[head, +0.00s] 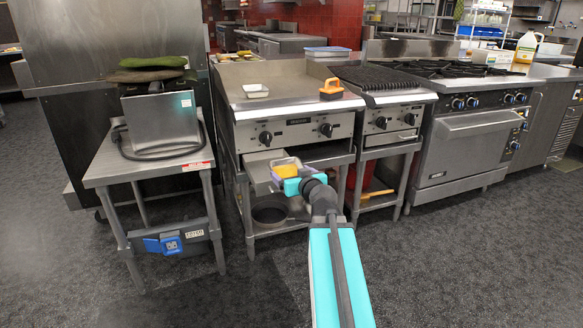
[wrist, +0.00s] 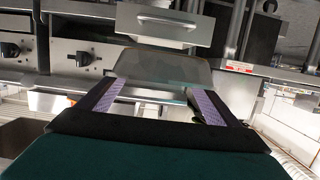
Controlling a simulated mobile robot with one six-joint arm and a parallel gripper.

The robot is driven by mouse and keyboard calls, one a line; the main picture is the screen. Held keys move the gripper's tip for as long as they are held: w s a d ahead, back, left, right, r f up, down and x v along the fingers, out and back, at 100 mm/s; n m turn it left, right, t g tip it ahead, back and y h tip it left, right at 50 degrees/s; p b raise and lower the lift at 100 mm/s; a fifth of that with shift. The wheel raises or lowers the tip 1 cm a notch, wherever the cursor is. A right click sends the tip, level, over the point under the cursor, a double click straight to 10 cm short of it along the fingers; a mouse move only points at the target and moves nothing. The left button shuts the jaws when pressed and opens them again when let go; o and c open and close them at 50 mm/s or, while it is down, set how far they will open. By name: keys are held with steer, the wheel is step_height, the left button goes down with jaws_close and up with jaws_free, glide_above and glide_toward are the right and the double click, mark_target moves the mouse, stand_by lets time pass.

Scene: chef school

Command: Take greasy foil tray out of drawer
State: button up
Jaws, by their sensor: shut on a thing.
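In the head view, the foil tray (head: 287,161) has a yellowish inside and silver rim. It is at the right of the pulled-out metal drawer (head: 257,172) under the griddle. My gripper (head: 284,171) is shut on the tray, with its purple and teal fingers at the tray's near side. In the wrist view, the two purple-padded fingers (wrist: 160,97) stand apart with a grey-brown, see-through-looking tray face (wrist: 165,68) between and beyond them. The tray's lower part is hidden by my gripper. I cannot tell whether it is clear of the drawer.
The griddle (head: 284,79) above carries a small silver tray (head: 256,91) and an orange-handled tool (head: 331,90). A steel side table (head: 108,167) with a metal box (head: 160,118) stands at the left. The oven range (head: 463,143) stands right. The dark floor (head: 465,265) in front is free.

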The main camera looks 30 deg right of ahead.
steer(key=shift+s+a+r+g+p, duration=0.15)
steer(key=shift+s+r+g+p, duration=0.35)
steer(key=shift+p, duration=1.3)
steer(key=shift+s+a+r+g+p, duration=0.15)
steer(key=shift+s+g+p, duration=0.3)
steer(key=shift+p, duration=1.35)
steer(key=shift+s+y+p, duration=0.3)
steer(key=shift+p, duration=0.15)
steer(key=shift+s+f, duration=0.1)
steer(key=shift+p, duration=0.35)
